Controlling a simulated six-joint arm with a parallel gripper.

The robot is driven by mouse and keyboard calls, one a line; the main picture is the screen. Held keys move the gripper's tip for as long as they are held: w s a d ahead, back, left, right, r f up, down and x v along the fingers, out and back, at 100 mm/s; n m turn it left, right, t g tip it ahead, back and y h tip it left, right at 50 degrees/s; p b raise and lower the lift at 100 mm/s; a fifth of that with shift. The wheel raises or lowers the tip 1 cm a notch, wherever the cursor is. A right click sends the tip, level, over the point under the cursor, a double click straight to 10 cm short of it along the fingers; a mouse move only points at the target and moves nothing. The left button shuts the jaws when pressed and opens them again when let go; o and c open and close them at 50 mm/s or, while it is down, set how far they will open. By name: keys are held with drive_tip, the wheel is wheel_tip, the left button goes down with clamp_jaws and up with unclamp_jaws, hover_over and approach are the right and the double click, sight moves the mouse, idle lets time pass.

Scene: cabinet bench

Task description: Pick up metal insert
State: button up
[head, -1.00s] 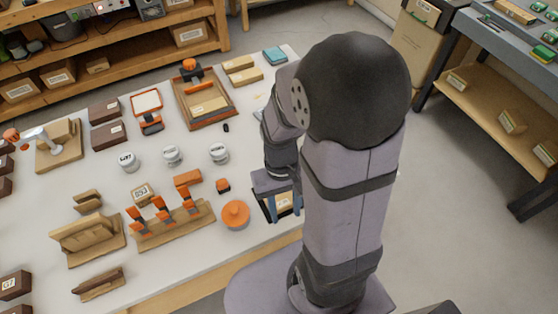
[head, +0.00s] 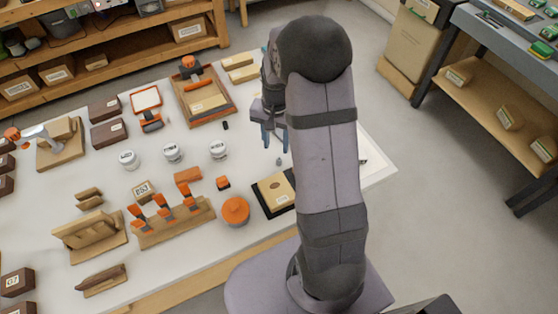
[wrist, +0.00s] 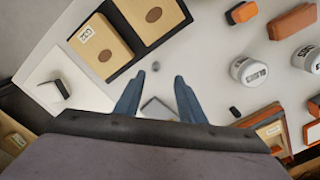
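My gripper (head: 275,136) is open, with its two blue-grey fingers pointing down over the right part of the bench. In the wrist view its fingers (wrist: 158,100) are spread apart with nothing held between them. A small grey piece, which looks like the metal insert (head: 279,161), lies on the white top just in front of the gripper. It also shows in the wrist view as a small grey insert (wrist: 156,66) beyond the fingertips, apart from them. A flat pale square-edged thing (wrist: 158,109) shows between the fingers, partly hidden by the gripper body.
A black tray with tan labelled boxes (head: 275,190) lies close in front of the insert. An orange round knob (head: 235,211) and white labelled jars (head: 218,150) stand to the left. A small black piece (head: 225,125) lies behind. Bare white top surrounds the insert.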

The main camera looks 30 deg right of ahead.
sight(279, 159)
drive_tip(key=shift+f+p, duration=0.3)
drive_tip(key=shift+f, duration=0.7)
drive_tip(key=shift+s+d+f+p, duration=0.15)
drive_tip(key=shift+f+p, duration=0.3)
drive_tip(key=shift+f, duration=0.45)
drive_tip(key=shift+s+d+f+p, duration=0.1)
drive_tip(key=shift+d+f+p, duration=0.25)
drive_tip(key=shift+f, duration=0.5)
drive_tip(key=shift+w+a+f, duration=0.1)
drive_tip(key=shift+f, duration=0.75)
drive_tip(key=shift+c, duration=0.2)
clamp_jaws()
